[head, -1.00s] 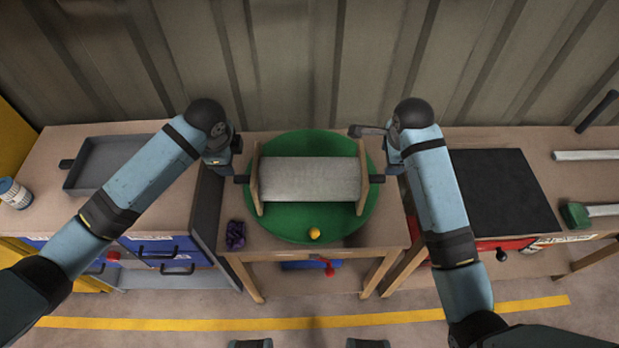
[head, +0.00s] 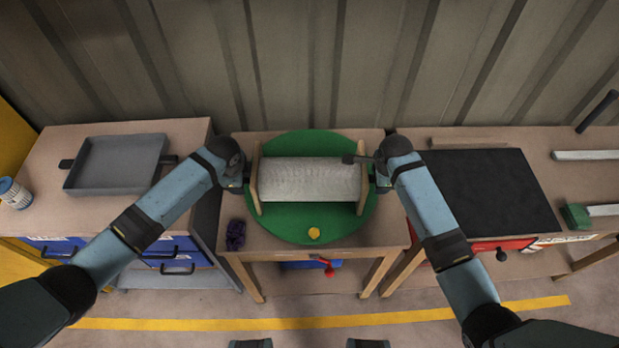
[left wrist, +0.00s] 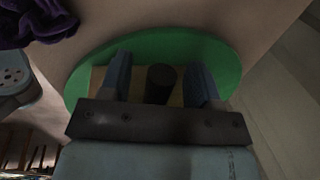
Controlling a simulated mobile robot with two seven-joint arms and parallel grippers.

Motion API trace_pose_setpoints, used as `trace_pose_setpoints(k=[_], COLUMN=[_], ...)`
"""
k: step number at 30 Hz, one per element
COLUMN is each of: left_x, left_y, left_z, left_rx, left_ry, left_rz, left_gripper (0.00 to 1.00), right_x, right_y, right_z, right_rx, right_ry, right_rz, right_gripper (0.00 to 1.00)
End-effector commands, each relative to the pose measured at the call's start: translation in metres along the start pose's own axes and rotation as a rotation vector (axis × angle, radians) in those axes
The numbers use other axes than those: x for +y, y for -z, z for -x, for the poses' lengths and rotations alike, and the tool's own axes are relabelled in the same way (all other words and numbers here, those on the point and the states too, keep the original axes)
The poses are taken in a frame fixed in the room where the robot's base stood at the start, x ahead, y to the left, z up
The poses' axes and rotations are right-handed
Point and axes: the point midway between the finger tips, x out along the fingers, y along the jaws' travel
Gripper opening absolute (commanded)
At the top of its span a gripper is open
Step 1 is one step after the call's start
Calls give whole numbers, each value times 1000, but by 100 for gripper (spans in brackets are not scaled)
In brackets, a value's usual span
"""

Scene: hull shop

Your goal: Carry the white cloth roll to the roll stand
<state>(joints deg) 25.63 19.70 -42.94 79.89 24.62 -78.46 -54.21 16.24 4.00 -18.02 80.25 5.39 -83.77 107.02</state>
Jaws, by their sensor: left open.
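The white cloth roll (head: 310,180) lies level between two upright wooden end boards (head: 254,186) on a green round disc (head: 310,231). I cannot tell whether these boards are the roll stand. A dark round bar end (left wrist: 160,82) sticks out past the left board. My left gripper (head: 246,180) is at this left end; in the left wrist view its open fingers (left wrist: 160,88) stand on either side of the bar end. My right gripper (head: 378,182) is at the roll's right end, its fingers too hidden to read.
A grey tray (head: 115,165) is on the left bench; a black mat (head: 490,192) is on the right one. A ribbed wall (head: 310,70) stands behind.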

Motion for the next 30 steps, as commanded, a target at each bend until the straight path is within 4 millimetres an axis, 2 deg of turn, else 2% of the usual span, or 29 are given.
trace_pose_setpoints(k=[5,12,22,30], left_x=[0,0,0,-2], left_y=[0,0,0,0], left_z=[0,0,0,8], left_rx=[0,0,0,1], left_ry=[0,0,0,2], left_rz=[0,0,0,0], left_gripper=[57,2,0,0], right_x=[0,0,0,-2], right_y=[0,0,0,0], right_z=[0,0,0,7], right_rx=[0,0,0,0], right_ry=[0,-1,-1,1], right_rz=[0,0,0,0], right_gripper=[57,2,0,0])
